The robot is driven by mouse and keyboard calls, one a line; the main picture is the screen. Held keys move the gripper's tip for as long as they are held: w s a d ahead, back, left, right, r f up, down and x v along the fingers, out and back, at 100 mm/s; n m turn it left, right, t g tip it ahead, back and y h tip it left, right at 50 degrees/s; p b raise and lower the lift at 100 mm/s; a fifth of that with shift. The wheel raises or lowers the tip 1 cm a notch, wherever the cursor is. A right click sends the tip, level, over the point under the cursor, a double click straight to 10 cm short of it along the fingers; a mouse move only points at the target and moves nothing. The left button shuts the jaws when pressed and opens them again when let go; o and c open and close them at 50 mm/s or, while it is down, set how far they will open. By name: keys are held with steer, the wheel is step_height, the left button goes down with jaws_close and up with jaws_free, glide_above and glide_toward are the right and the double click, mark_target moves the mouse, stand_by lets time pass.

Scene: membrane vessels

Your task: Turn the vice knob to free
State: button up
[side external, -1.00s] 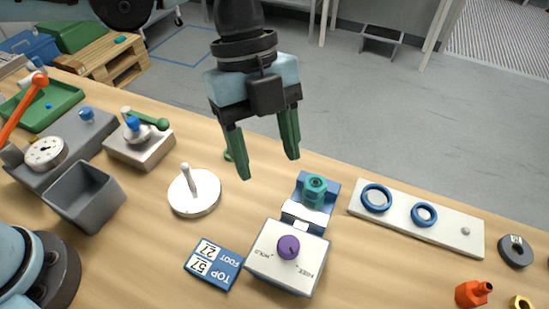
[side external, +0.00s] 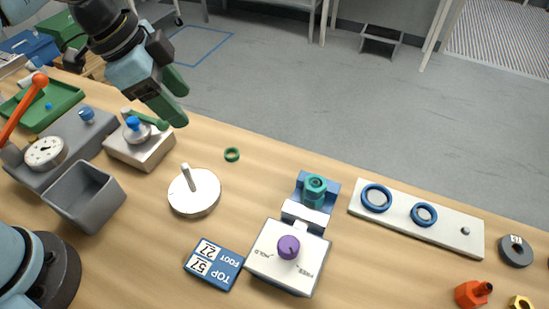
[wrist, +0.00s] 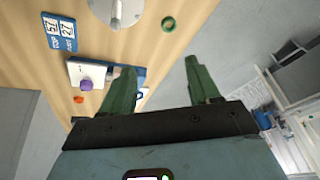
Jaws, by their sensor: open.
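The vice (side external: 289,262) stands on the wooden bench, with a white top plate marked HOLD on its left and FREE on its right. Its purple knob (side external: 288,247) sits on that plate; which mark it points to is too small to tell. A teal part (side external: 315,189) sits in the vice's blue end. My gripper (side external: 181,107) is above the back left of the bench, tilted, with open, empty green fingers, well away from the knob.
A blue card (side external: 214,264) lies left of the vice, and a white disc with a post (side external: 194,192) behind it. A white board with blue rings (side external: 400,213) lies right. A valve block (side external: 140,147) stands near my gripper. A green ring (side external: 232,154) lies near the back edge.

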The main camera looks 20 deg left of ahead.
steer(key=a+n, duration=0.2)
steer(key=a+n+t, duration=0.1)
steer(key=a, duration=0.1)
steer(key=shift+s+a+f+n+y, duration=0.1)
steer(key=shift+s+f+n+y, duration=0.05)
steer(key=shift+f+n+y, duration=0.15)
steer(key=m+g+y, duration=0.2)
steer(key=m+g, duration=0.2)
steer(key=m, duration=0.4)
glide_toward(288, 244)
step_height(288, 244, down, 9)
steer(key=shift+r, duration=0.2)
